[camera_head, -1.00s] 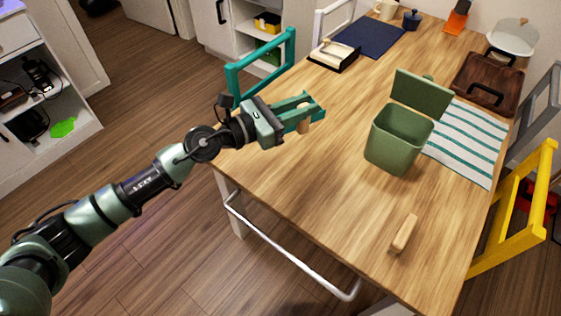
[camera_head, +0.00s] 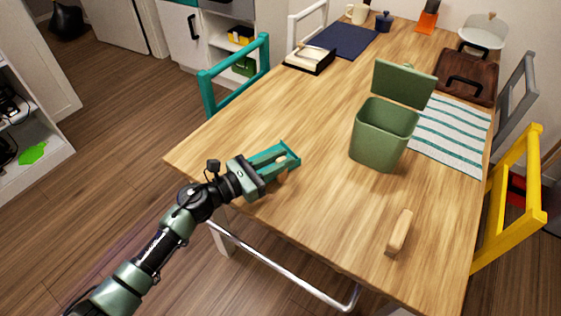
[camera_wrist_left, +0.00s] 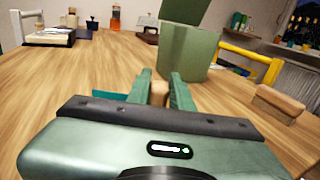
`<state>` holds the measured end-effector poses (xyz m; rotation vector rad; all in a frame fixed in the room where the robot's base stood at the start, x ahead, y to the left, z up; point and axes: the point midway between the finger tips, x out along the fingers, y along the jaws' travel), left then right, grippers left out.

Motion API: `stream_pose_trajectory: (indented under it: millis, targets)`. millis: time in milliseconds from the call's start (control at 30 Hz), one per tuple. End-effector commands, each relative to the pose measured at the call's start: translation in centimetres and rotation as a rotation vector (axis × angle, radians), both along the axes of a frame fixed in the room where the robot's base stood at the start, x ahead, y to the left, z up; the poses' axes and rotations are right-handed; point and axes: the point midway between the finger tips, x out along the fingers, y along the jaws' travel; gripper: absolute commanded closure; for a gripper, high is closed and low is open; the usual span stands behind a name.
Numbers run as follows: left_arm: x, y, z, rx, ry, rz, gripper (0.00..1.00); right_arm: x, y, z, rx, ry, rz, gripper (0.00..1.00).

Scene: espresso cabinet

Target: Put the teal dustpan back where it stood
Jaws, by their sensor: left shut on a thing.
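My left gripper (camera_head: 278,163) is over the table's near left edge, shut on a tan wooden handle. The handle (camera_wrist_left: 158,92) shows between the two green fingers in the left wrist view. A flat teal part of the dustpan (camera_wrist_left: 108,96) shows just left of the fingers there. In the head view the dustpan (camera_head: 291,150) is small and hard to separate from the green fingers, and most of it is hidden. I cannot tell whether it touches the tabletop. My right gripper is not in view.
A green bin (camera_head: 380,137) with its lid raised stands right of the gripper on the table (camera_head: 290,105). A wooden block-like brush (camera_head: 399,232) lies near the front edge. A striped cloth (camera_head: 450,135) is at right. Teal (camera_head: 235,75) and yellow (camera_head: 510,200) chairs flank the table.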

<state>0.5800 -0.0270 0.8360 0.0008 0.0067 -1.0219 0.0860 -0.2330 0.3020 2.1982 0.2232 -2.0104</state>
Motion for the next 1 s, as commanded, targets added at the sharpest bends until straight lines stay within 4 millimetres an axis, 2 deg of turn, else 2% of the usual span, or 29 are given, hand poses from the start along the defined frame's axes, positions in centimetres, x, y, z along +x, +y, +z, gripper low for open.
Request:
stream_pose_trajectory:
  millis: [367, 400, 467, 500, 767, 867, 1000]
  targets:
    - [0.1, 0.0, -0.4, -0.001, -0.003, 0.001, 1.0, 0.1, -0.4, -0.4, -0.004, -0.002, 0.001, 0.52]
    - [0.0, 0.0, -0.4, 0.0, -0.001, 0.001, 0.76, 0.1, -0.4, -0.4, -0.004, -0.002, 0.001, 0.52]
    - [0.0, 0.0, -0.3, 0.0, -0.001, 0.001, 0.59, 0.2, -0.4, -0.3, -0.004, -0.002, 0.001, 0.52]
    - [0.0, 0.0, -0.3, 0.0, -0.001, 0.001, 0.57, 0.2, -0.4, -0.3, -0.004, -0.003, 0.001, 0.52]
    - [0.1, 0.0, -0.3, 0.0, -0.001, 0.001, 0.57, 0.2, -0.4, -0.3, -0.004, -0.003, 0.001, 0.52]
    - [0.1, 0.0, 0.3, 0.0, -0.001, 0.001, 0.57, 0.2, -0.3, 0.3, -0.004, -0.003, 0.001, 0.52]
    - [-1.0, 1.9, -0.2, 0.001, 0.0, 0.003, 0.57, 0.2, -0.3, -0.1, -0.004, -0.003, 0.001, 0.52]
